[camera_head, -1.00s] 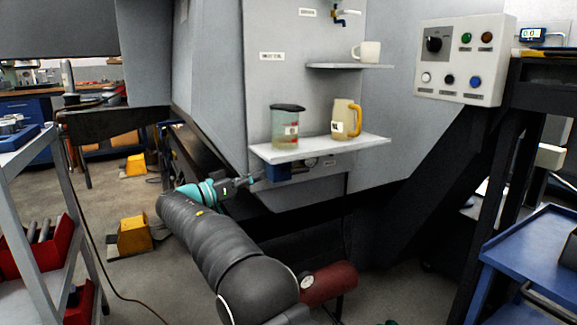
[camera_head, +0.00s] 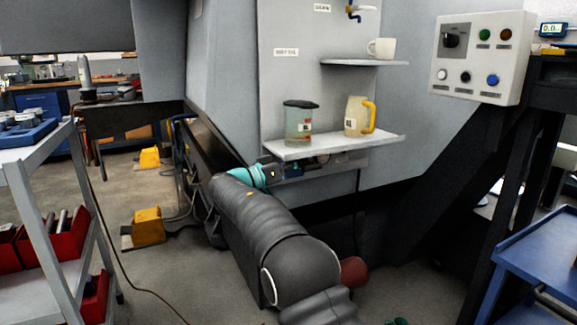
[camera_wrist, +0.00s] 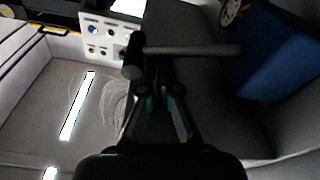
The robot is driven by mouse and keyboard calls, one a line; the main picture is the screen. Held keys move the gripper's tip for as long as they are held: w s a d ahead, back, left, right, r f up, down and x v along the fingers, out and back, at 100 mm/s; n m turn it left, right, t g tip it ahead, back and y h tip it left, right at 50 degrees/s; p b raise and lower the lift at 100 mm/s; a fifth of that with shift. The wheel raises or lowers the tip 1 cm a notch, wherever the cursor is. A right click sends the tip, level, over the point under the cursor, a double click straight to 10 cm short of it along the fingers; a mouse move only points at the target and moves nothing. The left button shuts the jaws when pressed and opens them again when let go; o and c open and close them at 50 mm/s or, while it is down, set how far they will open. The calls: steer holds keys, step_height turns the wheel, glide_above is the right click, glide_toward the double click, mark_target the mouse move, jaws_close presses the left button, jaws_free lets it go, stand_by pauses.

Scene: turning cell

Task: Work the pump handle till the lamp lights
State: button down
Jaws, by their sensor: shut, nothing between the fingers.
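The pump (camera_head: 293,171) is a blue block under the lower shelf, mostly hidden behind my arm in the head view. In the wrist view its blue body (camera_wrist: 275,60) is at right, with a dark rod-like handle (camera_wrist: 195,50) running left to a rounded end knob. My gripper (camera_wrist: 158,80) is shut and empty, its fingertips close below the knob end; I cannot tell whether they touch it. In the head view my teal gripper (camera_head: 265,175) is just left of the pump. A panel (camera_head: 478,60) carries a green lamp (camera_head: 484,34) and a dull brown lamp (camera_head: 506,35); neither clearly glows.
The lower shelf (camera_head: 345,145) above my gripper holds a lidded jug (camera_head: 299,122) and a yellow-handled jug (camera_head: 355,117). A white mug (camera_head: 381,48) is on the upper shelf. A grey cart (camera_head: 45,145) stands left, a blue cart (camera_head: 545,245) right.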

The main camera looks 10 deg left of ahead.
steer(key=shift+w+d, duration=0.2)
steer(key=shift+f, duration=0.1)
